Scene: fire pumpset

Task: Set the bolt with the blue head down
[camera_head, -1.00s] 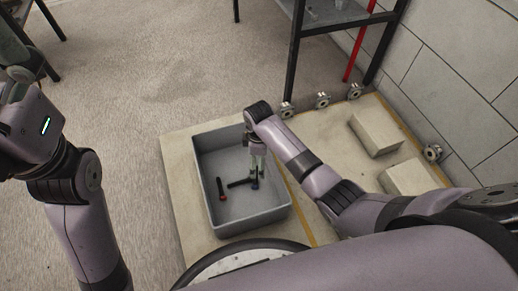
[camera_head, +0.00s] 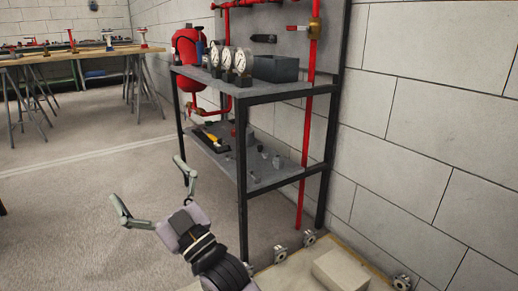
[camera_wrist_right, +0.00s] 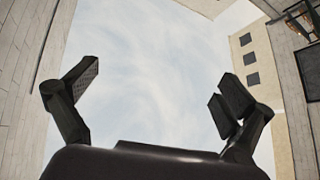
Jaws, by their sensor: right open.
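The bolt with the blue head is in neither view now. My right gripper (camera_head: 147,178) is raised in front of the metal shelf, its two fingers spread wide with nothing between them. The right wrist view shows the same open, empty gripper (camera_wrist_right: 158,82) with sky and building walls beyond. My left gripper is out of view.
The black-framed shelf (camera_head: 244,185) holds gauges (camera_head: 228,58), a dark grey bin (camera_head: 275,68) and small parts. A red pipe (camera_head: 309,130) runs down the wall. A pale block (camera_head: 342,270) and metal flanges (camera_head: 280,254) lie low at right. The floor at left is clear.

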